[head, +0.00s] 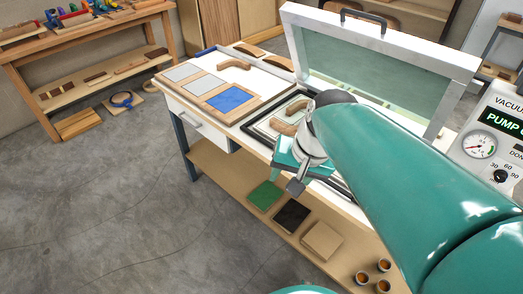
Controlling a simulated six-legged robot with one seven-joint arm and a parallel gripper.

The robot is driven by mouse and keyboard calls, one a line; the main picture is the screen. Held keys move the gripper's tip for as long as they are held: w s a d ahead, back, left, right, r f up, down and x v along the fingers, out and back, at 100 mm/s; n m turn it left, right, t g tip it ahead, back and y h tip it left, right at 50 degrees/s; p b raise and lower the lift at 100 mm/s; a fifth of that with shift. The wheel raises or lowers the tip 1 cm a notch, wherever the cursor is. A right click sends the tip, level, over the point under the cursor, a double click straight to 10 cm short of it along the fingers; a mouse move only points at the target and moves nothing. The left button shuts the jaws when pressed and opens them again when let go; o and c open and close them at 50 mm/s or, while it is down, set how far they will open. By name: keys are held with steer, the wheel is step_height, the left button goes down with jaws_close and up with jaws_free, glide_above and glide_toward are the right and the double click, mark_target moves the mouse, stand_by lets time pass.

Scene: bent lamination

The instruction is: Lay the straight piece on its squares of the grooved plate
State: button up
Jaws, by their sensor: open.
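My gripper (297,184) is at the end of my teal arm, low over the front edge of the white bench, and is open with nothing seen between its fingers. A pale plate (266,127) in a black frame lies on the bench under the raised lid; it may be the grooved plate, but grooves and squares are too small to make out. Two brown wooden pieces lie on it, an upper one (298,107) and a lower one (283,127), close to my wrist. I cannot tell which piece is the straight one. My arm hides the plate's right part.
A glass lid (375,75) with a white frame stands open behind the plate. A wooden board with grey and blue panels (230,98) and a curved piece (235,65) lie to the left. A vacuum pump (497,125) stands right.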

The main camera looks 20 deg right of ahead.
steer(key=s+a+r+n, duration=0.1)
steer(key=n, duration=0.1)
steer(key=s+a+r+n+t+h, duration=0.1)
steer(key=n, duration=0.1)
steer(key=s+a+r+n+t, duration=0.1)
steer(key=a, duration=0.1)
steer(key=shift+n+h, duration=0.3)
steer(key=shift+n, duration=0.1)
stand_by(0.7)
